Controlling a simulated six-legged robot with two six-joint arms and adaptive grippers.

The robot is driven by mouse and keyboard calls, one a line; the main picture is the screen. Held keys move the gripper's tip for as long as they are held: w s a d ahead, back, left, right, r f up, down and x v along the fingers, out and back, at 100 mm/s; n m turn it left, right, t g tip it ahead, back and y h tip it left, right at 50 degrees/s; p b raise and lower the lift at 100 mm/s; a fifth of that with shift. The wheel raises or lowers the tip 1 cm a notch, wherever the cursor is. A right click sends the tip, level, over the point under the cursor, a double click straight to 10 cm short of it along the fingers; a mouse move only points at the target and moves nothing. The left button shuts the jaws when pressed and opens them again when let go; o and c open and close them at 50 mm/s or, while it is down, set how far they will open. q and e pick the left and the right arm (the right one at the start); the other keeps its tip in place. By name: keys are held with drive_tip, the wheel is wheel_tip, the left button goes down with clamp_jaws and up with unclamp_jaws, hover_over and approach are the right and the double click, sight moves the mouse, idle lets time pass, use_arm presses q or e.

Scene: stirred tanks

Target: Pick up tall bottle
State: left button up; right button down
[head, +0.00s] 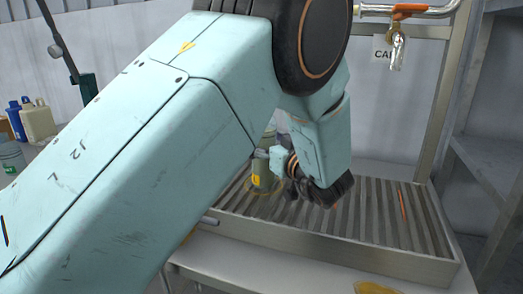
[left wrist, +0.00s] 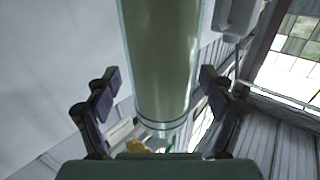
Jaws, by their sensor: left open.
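The tall bottle (head: 262,174) is a greenish cylinder with a yellow mark, standing on the slatted drain tray (head: 330,243). My left arm partly hides it in the head view. In the left wrist view the bottle (left wrist: 160,50) is a tall, clear, green-tinted cylinder. It shows between the two fingers of my left gripper (left wrist: 158,78), which is open, with a visible gap on each side. In the head view the left gripper (head: 276,160) is beside the bottle on its right, its fingers mostly hidden. My right gripper is not in view.
A tap (head: 397,50) and pipe hang above the tray's back right. A metal frame post (head: 437,110) and grey shelving (head: 490,165) stand at right. Blue and cream jugs (head: 38,122) stand far left. A yellow patch (head: 375,288) lies at the front edge.

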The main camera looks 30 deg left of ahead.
use_arm(q)
drive_tip(key=shift+s+r, duration=0.15)
drive_tip(key=shift+s, duration=0.05)
drive_tip(key=shift+w+a+f, duration=0.15)
drive_tip(key=shift+a+f, duration=0.1)
drive_tip(key=shift+a, duration=0.05)
drive_tip(key=shift+c, duration=0.6)
drive_tip(key=shift+d, duration=0.2)
drive_tip(key=c, duration=0.3)
drive_tip(key=shift+d+r, duration=0.2)
drive_tip(key=c, duration=0.3)
drive_tip(key=shift+a+f, duration=0.15)
drive_tip(key=shift+a, duration=0.1)
drive_tip(key=c, duration=0.5)
drive_tip(key=shift+d, duration=0.1)
clamp_jaws()
